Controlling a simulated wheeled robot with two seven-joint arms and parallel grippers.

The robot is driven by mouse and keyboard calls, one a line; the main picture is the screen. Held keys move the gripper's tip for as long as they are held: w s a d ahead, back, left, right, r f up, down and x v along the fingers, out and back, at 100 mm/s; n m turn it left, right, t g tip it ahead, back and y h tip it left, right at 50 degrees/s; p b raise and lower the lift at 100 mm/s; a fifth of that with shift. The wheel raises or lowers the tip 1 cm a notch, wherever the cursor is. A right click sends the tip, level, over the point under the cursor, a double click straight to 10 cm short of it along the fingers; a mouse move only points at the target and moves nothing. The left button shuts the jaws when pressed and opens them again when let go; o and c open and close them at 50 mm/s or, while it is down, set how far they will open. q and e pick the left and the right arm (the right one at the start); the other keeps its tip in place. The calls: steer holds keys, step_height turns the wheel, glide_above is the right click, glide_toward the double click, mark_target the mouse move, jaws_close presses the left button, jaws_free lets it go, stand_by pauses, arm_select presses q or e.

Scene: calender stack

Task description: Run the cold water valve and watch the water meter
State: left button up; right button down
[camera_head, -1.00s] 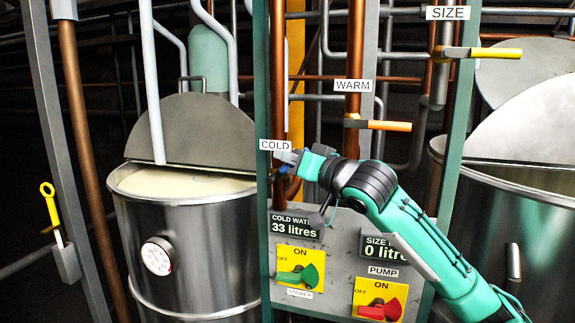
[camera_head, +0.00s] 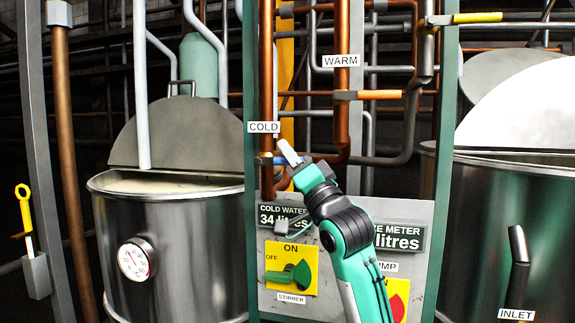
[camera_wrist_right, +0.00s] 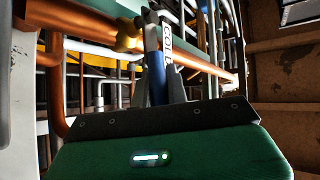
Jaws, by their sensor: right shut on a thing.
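The cold water valve has a blue handle (camera_head: 280,161) on a copper pipe, just below the COLD label (camera_head: 264,127). My right gripper (camera_head: 289,152) is at this handle and partly hides it. In the right wrist view the blue handle (camera_wrist_right: 152,50) stands between the fingers of my right gripper (camera_wrist_right: 158,88), which is shut on it. The cold water meter (camera_head: 283,215) on the grey panel reads 34 litres; my right arm partly covers its right edge. My left gripper is not in view.
The yellow stirrer switch (camera_head: 290,268) and partly hidden pump switch (camera_head: 398,298) sit below the meters. A steel vat (camera_head: 180,245) stands left, another (camera_head: 480,235) right. The warm valve's orange handle (camera_head: 380,95) is above right of my gripper.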

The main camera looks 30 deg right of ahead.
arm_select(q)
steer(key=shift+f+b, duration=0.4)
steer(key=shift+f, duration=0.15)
arm_select(e)
steer(key=shift+f+m+t+h, duration=0.3)
steer(key=shift+m+h, duration=0.1)
steer(key=shift+m, duration=0.1)
steer(key=c, duration=1.4)
jaws_free()
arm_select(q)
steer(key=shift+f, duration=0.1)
arm_select(e)
steer(key=shift+s, duration=0.1)
steer(key=shift+s+f, duration=0.2)
steer(key=shift+f, duration=0.1)
arm_select(q)
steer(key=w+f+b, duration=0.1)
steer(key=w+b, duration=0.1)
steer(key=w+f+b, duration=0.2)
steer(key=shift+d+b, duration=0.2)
steer(key=shift+b, duration=0.2)
arm_select(e)
steer(key=v, duration=1.3)
